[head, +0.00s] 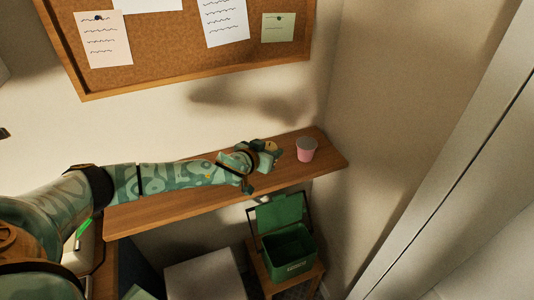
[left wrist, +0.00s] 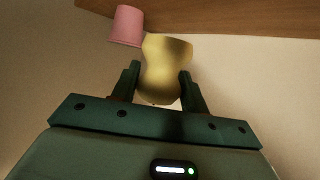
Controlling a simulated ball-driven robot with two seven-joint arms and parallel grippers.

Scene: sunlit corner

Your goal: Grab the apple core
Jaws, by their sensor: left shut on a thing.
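The apple core (left wrist: 163,72) is pale yellow and narrow at the waist. In the left wrist view it sits between the two fingers of my left gripper (left wrist: 158,88), which is shut on it. In the head view my left gripper (head: 268,158) is over the right part of the wooden shelf (head: 170,212). There the apple core (head: 271,146) shows only as a small patch, mostly hidden by the gripper. I cannot tell whether it touches the shelf. My right gripper is not in view.
A pink cup (head: 306,150) stands on the shelf just right of my left gripper; it also shows in the left wrist view (left wrist: 127,25). An open green bin (head: 289,252) stands on a small wooden stand below the shelf. A cork board (head: 180,50) hangs above.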

